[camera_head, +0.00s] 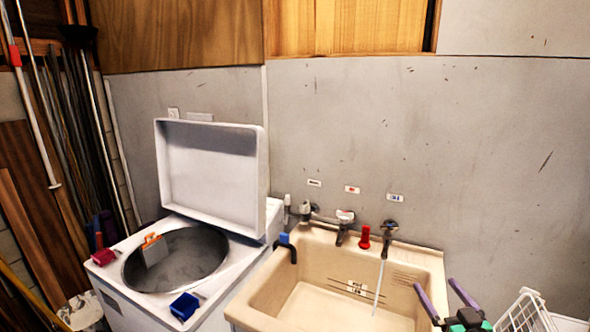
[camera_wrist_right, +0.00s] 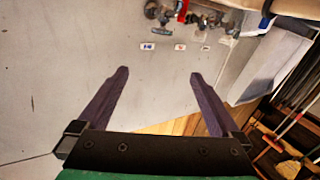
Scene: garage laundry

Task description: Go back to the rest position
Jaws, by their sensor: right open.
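My right gripper (camera_head: 435,284) is at the lower right of the head view, by the right rim of the beige sink (camera_head: 436,262). Its two purple fingers stand apart with nothing between them. In the right wrist view the fingers of the right gripper (camera_wrist_right: 158,73) are also spread and empty, with the grey wall (camera_wrist_right: 60,60) beyond them. That view appears upside down, with the taps (camera_wrist_right: 165,15) at the top. My left gripper is not in view.
A white washer (camera_head: 225,293) with its lid (camera_head: 212,170) raised stands left of the sink. Several taps (camera_head: 345,216) line the sink's back; a thin stream (camera_head: 379,285) falls from the right one. A white wire basket (camera_head: 525,312) is close right of my right gripper.

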